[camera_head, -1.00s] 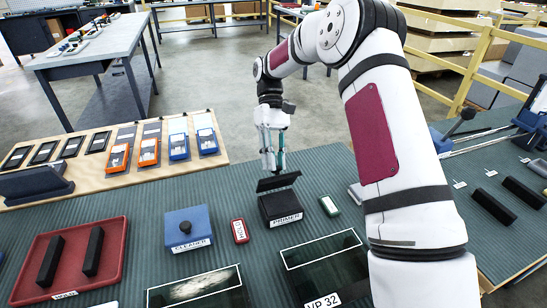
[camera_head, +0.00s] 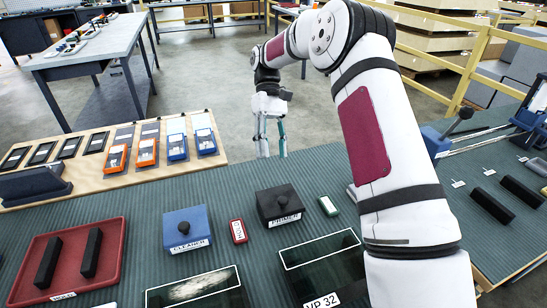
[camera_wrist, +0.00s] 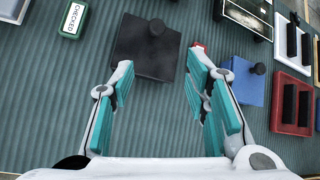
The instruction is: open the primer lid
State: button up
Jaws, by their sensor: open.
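The black primer box (camera_head: 281,213) stands on the ribbed green mat, with its label facing the front. Its black lid (camera_head: 277,194) lies flat on top, with a round knob (camera_head: 283,200) upright on it. The lid also shows in the wrist view (camera_wrist: 140,50), with its knob (camera_wrist: 157,27) near the far side. My gripper (camera_head: 269,154) is open and empty, raised behind the box and apart from it. In the wrist view the teal fingers (camera_wrist: 162,72) are spread on either side of the lid's near edge.
A blue cleaner box (camera_head: 188,231) with a knob and a red tag (camera_head: 238,231) stand left of the primer box. A green-rimmed tag (camera_head: 328,206) lies to its right. Dark framed panels (camera_head: 322,268) lie in front. A red tray (camera_head: 118,265) is at the left.

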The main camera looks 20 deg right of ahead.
jog(key=shift+v, duration=2.15)
